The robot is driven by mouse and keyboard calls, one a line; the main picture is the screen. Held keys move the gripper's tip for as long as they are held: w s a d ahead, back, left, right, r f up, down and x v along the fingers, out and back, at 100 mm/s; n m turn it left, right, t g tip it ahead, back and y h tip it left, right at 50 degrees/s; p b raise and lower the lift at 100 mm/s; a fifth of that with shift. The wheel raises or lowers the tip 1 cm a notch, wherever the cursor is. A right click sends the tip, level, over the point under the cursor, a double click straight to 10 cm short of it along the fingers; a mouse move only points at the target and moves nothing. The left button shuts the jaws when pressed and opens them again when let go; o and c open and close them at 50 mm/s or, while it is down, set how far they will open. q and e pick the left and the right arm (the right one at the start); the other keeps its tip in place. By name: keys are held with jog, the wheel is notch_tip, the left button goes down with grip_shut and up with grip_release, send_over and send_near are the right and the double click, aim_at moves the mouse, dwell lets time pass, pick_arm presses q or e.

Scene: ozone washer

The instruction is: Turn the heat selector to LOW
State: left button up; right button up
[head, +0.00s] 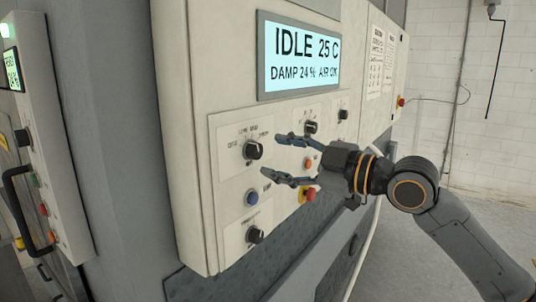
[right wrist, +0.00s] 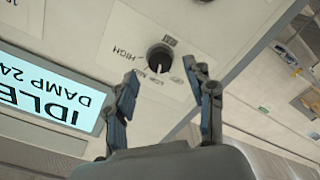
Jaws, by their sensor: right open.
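The heat selector is a black round knob (head: 252,150) on a pale plate at the left of the control panel, below the display. It also shows in the right wrist view (right wrist: 159,57), upside down, with HIGH, MED and LOW printed around it. I cannot tell which setting its pointer marks. My right gripper (head: 271,156) is open and empty, just in front of the panel and to the right of the knob in the head view. In the right wrist view its two fingertips (right wrist: 160,69) are spread either side of the knob, apart from it. My left gripper is not in view.
The display (head: 312,58) reads IDLE 25 C. Other knobs (head: 311,127) (head: 255,235), a blue button (head: 252,198), an orange button (head: 308,163) and a red button (head: 308,194) are near the gripper. A second cabinet with a black handle (head: 22,210) stands left.

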jog(key=v, duration=0.8)
jog(key=shift+s+d, duration=0.15)
